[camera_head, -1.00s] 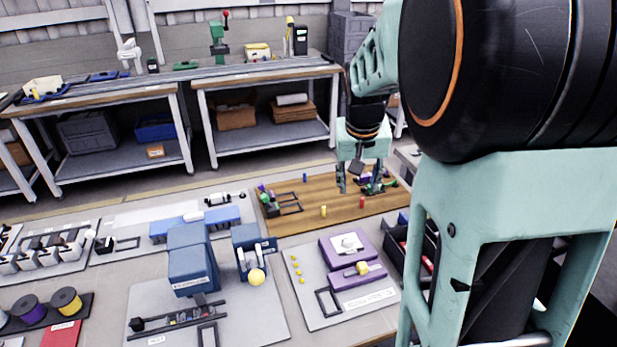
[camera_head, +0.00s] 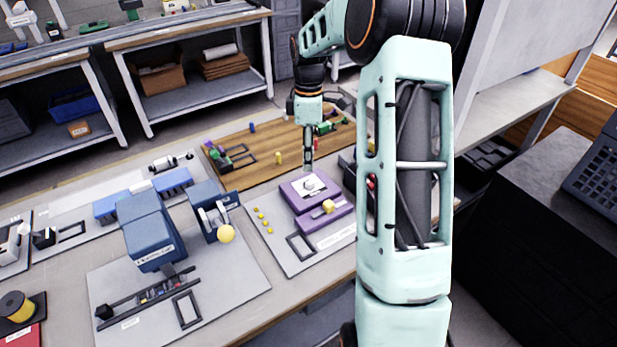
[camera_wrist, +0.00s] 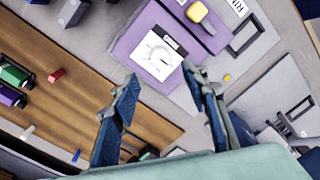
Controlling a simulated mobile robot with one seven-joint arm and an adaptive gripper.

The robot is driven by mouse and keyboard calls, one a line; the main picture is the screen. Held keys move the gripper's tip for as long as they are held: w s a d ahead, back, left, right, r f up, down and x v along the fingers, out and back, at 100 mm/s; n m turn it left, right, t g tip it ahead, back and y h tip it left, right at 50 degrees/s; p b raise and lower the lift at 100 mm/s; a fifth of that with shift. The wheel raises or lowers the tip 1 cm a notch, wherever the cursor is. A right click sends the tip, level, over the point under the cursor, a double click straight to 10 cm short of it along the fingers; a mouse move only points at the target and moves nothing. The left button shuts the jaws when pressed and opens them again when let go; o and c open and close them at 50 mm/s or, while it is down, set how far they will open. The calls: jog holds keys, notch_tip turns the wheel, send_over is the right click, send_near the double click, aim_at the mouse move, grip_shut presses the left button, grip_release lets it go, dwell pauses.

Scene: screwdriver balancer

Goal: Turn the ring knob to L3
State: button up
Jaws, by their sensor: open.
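The purple device (camera_head: 294,201) stands on a grey board. On its top is a white plate with a round white knob (camera_head: 310,183); in the wrist view the knob (camera_wrist: 159,56) sits beyond the fingertips, with dial marks around it. The marks are too small to read. A yellow block (camera_head: 329,206) is on the device's front part. My gripper (camera_head: 308,165) points down just behind and above the knob. In the wrist view my gripper (camera_wrist: 160,78) is open and empty, its fingers apart, with no visible contact with the knob.
A wooden board (camera_head: 262,152) with small coloured parts lies behind the device. Blue boxes (camera_head: 150,232) and a machine with a yellow ball (camera_head: 226,233) stand to the left. Several yellow pieces (camera_head: 262,220) and a dark frame (camera_head: 300,247) lie on the grey board.

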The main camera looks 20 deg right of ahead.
aim_at(309, 180)
jog(key=f, duration=0.8)
jog(key=shift+s+f, duration=0.1)
jog(key=shift+s, duration=0.1)
grip_shut()
